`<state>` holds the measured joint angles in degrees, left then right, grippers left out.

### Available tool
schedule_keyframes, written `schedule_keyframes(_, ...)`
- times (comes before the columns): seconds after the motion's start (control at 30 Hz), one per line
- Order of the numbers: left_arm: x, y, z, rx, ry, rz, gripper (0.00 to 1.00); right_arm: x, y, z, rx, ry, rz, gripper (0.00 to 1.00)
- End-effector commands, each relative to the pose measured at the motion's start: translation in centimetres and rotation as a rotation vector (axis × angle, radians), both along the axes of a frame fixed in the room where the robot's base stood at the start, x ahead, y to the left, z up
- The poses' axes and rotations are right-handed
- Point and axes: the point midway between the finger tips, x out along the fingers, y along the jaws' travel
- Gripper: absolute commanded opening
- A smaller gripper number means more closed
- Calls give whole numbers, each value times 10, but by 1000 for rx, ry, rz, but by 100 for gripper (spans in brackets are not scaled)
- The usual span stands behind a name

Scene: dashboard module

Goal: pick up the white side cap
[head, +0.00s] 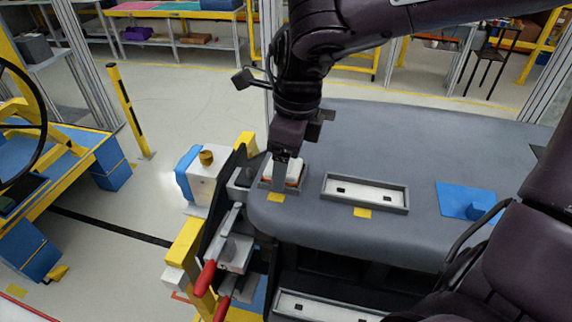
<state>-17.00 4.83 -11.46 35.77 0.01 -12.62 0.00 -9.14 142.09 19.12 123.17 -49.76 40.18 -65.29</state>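The white side cap (295,171) sits in a small grey tray (269,182) at the left end of the grey dashboard top. My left gripper (283,172) points down right over it. One finger shows in front of the cap and hides part of it. The other finger is hidden, so I cannot tell whether the fingers touch the cap or how far apart they are. My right gripper is not in view; dark arm links fill the lower right.
A longer grey tray with a white plate (365,191) lies to the right, and a blue fixture (467,200) beyond it. Clamps with red handles (206,277) and a white-blue unit (203,178) stand left of the dashboard (400,145). Its middle is clear.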

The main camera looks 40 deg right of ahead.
Motion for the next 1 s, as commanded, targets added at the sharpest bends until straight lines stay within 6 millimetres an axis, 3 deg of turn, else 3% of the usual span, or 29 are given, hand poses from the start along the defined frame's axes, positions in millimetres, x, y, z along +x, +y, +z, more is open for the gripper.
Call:
schedule_keyframes(0.1, -1, -6, 0, -8, 1, 2, 36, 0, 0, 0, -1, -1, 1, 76)
schedule_keyframes(0.47, -5, -6, -1, -7, 8, 2, 36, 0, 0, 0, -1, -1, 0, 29)
schedule_keyframes(0.77, -6, -3, -2, -4, 8, 2, 36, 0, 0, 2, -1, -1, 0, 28)
schedule_keyframes(1.0, -6, -2, -6, -2, 9, 1, 36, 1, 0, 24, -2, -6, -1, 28)
